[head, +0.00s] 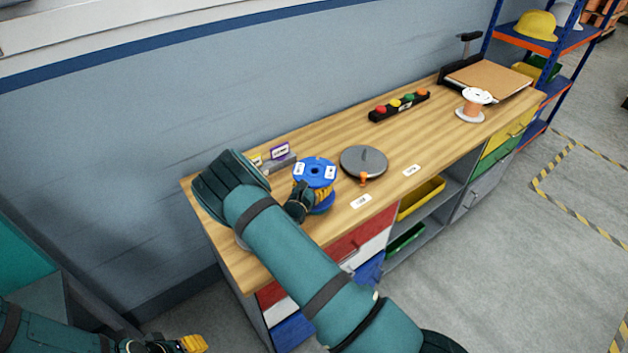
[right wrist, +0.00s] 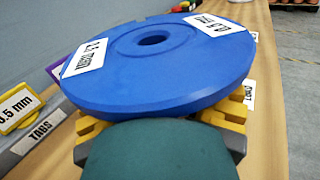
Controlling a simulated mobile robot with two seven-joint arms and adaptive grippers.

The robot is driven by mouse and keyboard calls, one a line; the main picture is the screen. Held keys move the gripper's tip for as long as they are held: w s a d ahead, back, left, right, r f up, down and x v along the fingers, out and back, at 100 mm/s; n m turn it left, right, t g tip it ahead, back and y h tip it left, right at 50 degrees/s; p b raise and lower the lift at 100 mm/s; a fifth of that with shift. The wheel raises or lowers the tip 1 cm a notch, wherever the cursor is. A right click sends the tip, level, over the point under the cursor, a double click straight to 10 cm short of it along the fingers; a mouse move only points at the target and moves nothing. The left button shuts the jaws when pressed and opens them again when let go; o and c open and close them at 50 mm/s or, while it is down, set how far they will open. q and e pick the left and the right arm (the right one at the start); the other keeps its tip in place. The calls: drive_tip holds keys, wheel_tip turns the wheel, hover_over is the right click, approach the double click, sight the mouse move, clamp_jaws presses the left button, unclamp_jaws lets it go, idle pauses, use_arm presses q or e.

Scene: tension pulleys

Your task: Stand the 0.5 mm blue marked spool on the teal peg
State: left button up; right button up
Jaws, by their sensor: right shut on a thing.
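The blue spool (head: 315,172) has white labels on its top flange and a centre hole. It also fills the middle of the right wrist view (right wrist: 160,62), where one label appears to read 0.5 mm upside down. My right gripper (head: 322,192) is shut on the spool below the top flange, its yellow fingers partly hidden under it. The spool is over the left part of the bench, flange facing up. I cannot tell whether it touches the bench. No teal peg is identifiable; my right arm hides part of the bench's left end. My left gripper (head: 193,343) is low at the left, its opening unclear.
A grey round plate (head: 364,161) with a post and an orange part stands right of the spool on the wooden bench (head: 440,138). Small sign cards (head: 279,151) stand behind the spool. A black strip with coloured knobs (head: 400,105) and a white-topped copper spool (head: 473,104) are farther right.

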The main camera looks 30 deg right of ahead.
drive_tip(key=shift+f+b, duration=0.35)
drive_tip(key=shift+f, duration=0.15)
drive_tip(key=shift+f, duration=0.25)
idle(0.7)
drive_tip(key=shift+f+b, duration=0.55)
drive_tip(key=shift+f, duration=0.05)
drive_tip(key=shift+f, duration=0.15)
drive_tip(key=o, duration=1.3)
drive_tip(key=shift+f, duration=0.1)
drive_tip(key=shift+a, duration=0.1)
drive_tip(key=v, duration=1.2)
